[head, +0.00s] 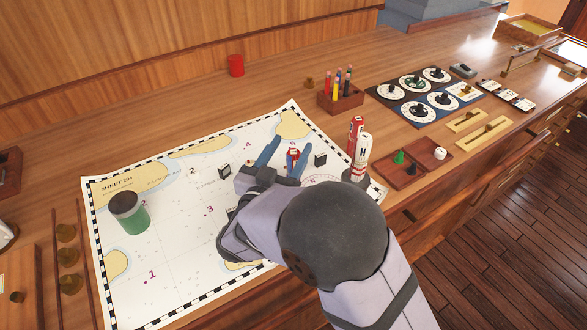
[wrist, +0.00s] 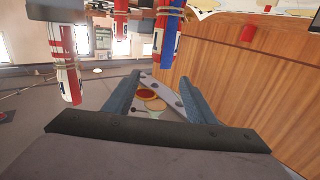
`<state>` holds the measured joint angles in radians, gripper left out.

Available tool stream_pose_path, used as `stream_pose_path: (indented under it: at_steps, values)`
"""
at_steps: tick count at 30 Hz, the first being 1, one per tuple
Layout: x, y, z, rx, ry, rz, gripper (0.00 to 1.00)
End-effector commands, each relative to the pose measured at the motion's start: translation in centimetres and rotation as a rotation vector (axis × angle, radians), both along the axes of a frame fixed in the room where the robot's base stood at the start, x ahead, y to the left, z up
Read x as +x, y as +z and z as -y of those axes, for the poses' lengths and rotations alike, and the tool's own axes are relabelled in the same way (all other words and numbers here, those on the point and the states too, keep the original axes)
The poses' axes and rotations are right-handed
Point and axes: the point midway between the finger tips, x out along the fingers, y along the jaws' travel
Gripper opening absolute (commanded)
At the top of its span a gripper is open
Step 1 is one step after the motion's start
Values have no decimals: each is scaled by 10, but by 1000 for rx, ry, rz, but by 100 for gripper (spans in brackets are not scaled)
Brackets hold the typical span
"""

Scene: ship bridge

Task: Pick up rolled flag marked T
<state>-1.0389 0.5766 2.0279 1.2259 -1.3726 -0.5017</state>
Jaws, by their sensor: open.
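My gripper (head: 289,142) is open over the chart, its two blue fingers apart. In the head view a small red-topped rolled flag (head: 293,153) shows between the fingers, partly hidden by my gripper; its letter is too small to read. In the wrist view a red, white and blue roll (wrist: 167,32) tied with cord lies beyond the fingertips (wrist: 155,80), not between them. No T is legible in either view. Right of my gripper stand a white roll marked H (head: 363,150) and a red roll (head: 355,128) behind it, close together.
The chart (head: 180,190) carries a green cylinder with a dark top (head: 130,213) and small black blocks (head: 320,159). A red cup (head: 236,65) and a pencil holder (head: 340,98) stand behind. Wooden trays (head: 400,177) and a dial panel (head: 405,112) are at right.

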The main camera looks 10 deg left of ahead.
Motion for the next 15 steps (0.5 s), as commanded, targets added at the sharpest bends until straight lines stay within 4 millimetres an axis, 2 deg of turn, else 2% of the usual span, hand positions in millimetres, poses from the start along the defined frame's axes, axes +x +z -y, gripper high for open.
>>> stream_pose_path:
  at_steps: [5, 14, 15]
  values:
    - [0, -10, 0, -5, -1, -2, 51]
    - [0, -48, 0, -5, 0, -2, 51]
    - [8, -45, 2, 0, -4, 1, 51]
